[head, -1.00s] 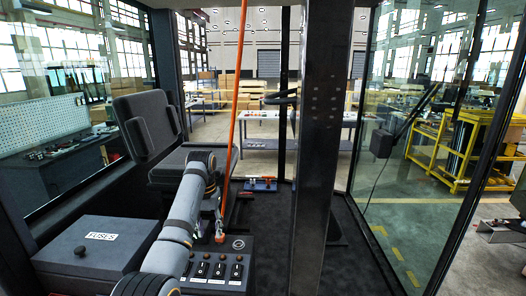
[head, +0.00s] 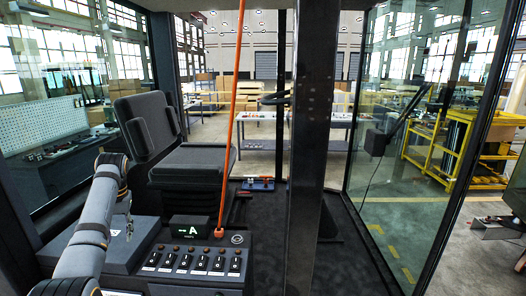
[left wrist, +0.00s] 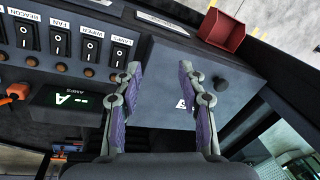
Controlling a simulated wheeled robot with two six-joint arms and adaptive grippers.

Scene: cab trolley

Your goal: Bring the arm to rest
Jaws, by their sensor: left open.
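My left gripper (head: 128,226) hangs over the dark fuse box (head: 140,247) on the left of the cab console, pointing down. In the left wrist view its two purple-padded fingers (left wrist: 160,75) are spread apart with nothing between them. Below them lies the box lid (left wrist: 160,62), with a partly hidden white label and a round black knob (left wrist: 219,83). Whether the fingers touch the lid is not clear, but they look apart from it. My right gripper is not in view.
The console has a row of rocker switches (head: 187,262) and a lit green display (head: 190,229). A seat (head: 190,165) stands behind, a dark pillar (head: 309,150) to the right. A red bin (left wrist: 222,30) sits past the box.

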